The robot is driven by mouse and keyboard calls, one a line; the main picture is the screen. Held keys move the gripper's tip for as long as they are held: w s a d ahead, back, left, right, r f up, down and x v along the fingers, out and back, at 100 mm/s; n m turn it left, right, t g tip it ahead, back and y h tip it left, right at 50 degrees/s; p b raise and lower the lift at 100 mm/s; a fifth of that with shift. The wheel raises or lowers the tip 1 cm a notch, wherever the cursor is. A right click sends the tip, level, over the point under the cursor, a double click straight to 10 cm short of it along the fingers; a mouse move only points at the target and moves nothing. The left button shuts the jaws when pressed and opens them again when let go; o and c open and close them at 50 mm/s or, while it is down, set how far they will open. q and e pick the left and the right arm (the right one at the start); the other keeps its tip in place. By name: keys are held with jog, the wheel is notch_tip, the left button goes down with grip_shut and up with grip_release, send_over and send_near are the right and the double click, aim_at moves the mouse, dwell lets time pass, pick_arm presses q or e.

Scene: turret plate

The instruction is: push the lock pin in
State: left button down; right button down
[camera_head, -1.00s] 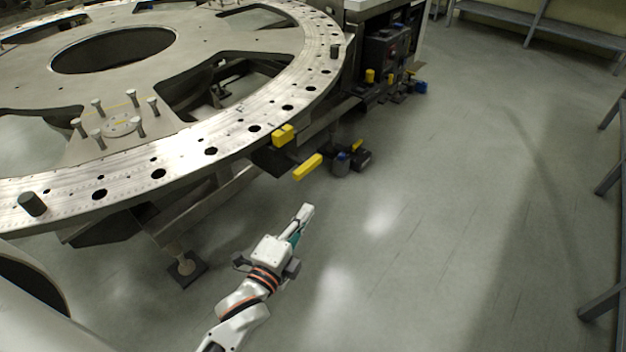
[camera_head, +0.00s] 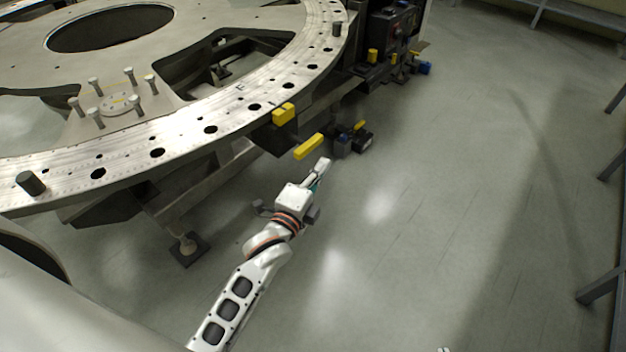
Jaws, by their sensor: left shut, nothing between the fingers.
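The turret plate (camera_head: 182,143) is a large metal ring with holes along its rim, at the upper left. A yellow block (camera_head: 284,113) sits at its outer edge, and a yellow bar (camera_head: 309,146) sticks out just below and right of it. I cannot tell which yellow part, if either, is the lock pin. My left gripper (camera_head: 322,168) is shut and empty. Its fingertips point up toward the yellow bar and show just below its right end; I cannot tell whether they touch. My right gripper is not seen clearly.
A support foot (camera_head: 188,248) stands on the floor below the plate. A dark control box (camera_head: 393,30) is at the top. The floor (camera_head: 440,200) to the right is clear. Grey rack legs (camera_head: 600,285) line the right edge.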

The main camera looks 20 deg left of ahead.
aim_at(296, 156)
pick_arm(q)
jog(key=w+a, duration=0.3)
jog(key=shift+w+a, duration=0.15)
jog(key=shift+a, duration=0.15)
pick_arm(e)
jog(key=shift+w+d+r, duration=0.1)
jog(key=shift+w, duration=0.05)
pick_arm(q)
jog(key=a, duration=0.1)
jog(key=w+a+p, duration=0.1)
jog(key=a, duration=0.1)
jog(key=shift+w+a+r, duration=0.15)
jog(key=shift+a, duration=0.2)
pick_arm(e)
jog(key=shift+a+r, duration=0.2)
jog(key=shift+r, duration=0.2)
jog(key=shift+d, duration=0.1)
